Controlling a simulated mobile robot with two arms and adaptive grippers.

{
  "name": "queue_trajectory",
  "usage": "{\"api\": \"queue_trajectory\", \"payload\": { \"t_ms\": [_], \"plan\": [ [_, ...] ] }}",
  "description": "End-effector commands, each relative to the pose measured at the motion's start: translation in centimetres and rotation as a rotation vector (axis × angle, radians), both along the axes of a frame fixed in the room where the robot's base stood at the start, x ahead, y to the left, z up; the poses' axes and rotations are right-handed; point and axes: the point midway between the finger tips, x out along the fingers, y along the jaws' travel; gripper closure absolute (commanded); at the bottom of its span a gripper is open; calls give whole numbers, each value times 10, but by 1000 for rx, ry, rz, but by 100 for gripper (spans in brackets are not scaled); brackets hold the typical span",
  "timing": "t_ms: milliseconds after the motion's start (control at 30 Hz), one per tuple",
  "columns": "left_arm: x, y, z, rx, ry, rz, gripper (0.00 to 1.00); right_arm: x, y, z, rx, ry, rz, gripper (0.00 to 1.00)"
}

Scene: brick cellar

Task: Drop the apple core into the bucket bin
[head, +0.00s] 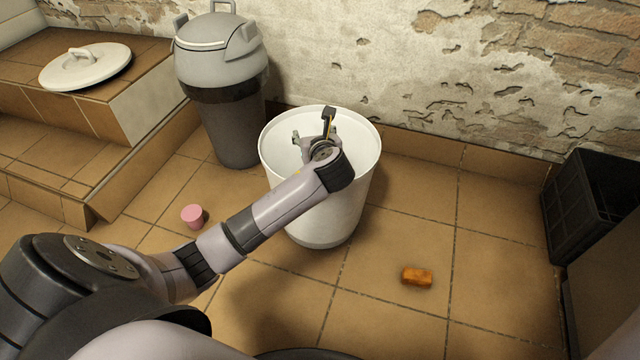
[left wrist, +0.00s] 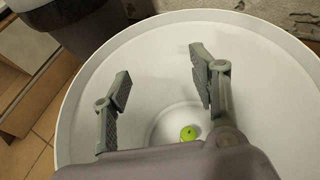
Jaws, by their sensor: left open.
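The white bucket bin (head: 328,222) stands open on the tiled floor near the wall. My left gripper (head: 312,130) is over its mouth, with the arm crossing the near rim. In the left wrist view the gripper (left wrist: 162,82) has its fingers spread wide with nothing between them. Below them is the inside of the bucket bin (left wrist: 262,65). A small yellow-green piece, which looks like the apple core (left wrist: 188,132), lies low inside near the bottom, partly hidden by the gripper. In the head view the arm and bucket wall hide it. My right gripper is not in view.
A grey lidded bin (head: 222,95) stands left behind the bucket. A white lid (head: 88,68) lies on the tiled step. A pink cup (head: 193,216) and an orange-brown piece (head: 417,277) are on the floor. A black crate (head: 585,205) is at the right.

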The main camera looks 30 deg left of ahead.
Motion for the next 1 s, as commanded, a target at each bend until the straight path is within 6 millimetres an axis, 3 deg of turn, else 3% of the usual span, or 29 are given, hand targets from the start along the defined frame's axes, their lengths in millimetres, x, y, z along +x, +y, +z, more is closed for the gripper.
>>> {"api": "queue_trajectory", "payload": {
  "t_ms": [267,700,1000],
  "plan": [
    [-6,-7,4,-1,-1,-2,45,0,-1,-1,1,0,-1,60],
    [-64,-62,37,-2,0,-4,45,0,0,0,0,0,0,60],
    [-81,-76,46,0,0,1,45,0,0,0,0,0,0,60]
  ]
}}
